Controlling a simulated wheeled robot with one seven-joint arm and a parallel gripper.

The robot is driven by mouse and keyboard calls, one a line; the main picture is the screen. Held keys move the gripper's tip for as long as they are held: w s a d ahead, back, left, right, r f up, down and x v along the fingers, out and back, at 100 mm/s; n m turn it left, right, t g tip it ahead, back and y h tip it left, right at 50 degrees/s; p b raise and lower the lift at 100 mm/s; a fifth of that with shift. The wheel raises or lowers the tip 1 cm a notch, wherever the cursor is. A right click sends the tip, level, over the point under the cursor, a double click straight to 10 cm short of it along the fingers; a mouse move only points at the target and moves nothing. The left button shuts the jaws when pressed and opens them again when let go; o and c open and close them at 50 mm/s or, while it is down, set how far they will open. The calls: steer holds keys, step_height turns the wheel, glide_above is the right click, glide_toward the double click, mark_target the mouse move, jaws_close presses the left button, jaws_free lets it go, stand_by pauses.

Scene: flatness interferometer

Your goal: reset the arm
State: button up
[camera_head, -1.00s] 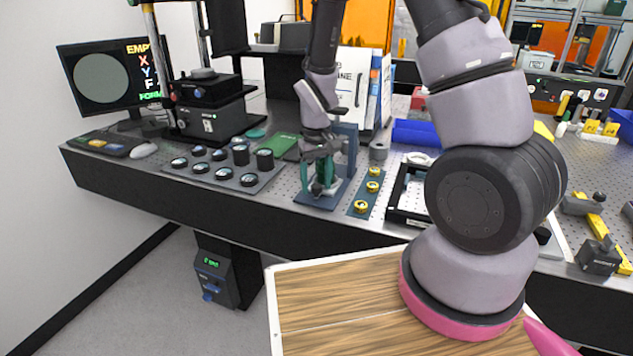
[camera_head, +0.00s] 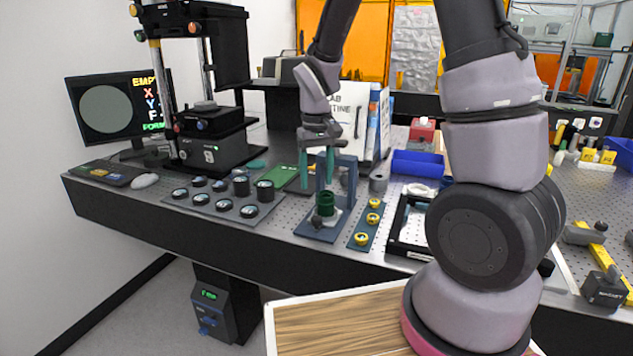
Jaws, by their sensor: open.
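My gripper (camera_head: 318,168) hangs from my arm above the optical table, its two green fingers apart and pointing down. Nothing shows between the fingers. Below it, a dark green cylinder (camera_head: 326,203) stands on a small light pad on a blue-grey fixture (camera_head: 314,231) with an upright frame behind. The gripper is a little above the cylinder and apart from it.
A mat (camera_head: 204,206) with several round optics lies to the left. A plate with yellow-rimmed rings (camera_head: 361,239) and a black frame (camera_head: 393,247) lie to the right. The interferometer stand (camera_head: 207,152) and monitor (camera_head: 106,108) are at the back left. My arm hides part of the table.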

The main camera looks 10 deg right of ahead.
steer(key=s+d+r+m+t, duration=0.2)
steer(key=s+r, duration=0.3)
steer(key=r, duration=0.3)
steer(key=s+d+r+m+t+y, duration=0.1)
steer(key=s+d+r, duration=0.3)
steer(key=r, duration=0.4)
steer(key=s+d+r+m+t+y, duration=0.1)
steer(key=s+d+r+m+t, duration=0.2)
steer(key=r, duration=0.5)
steer(key=s+d+t, duration=0.1)
steer(key=s, duration=0.1)
steer(key=shift+s+r, duration=0.25)
steer(key=shift+s, duration=0.1)
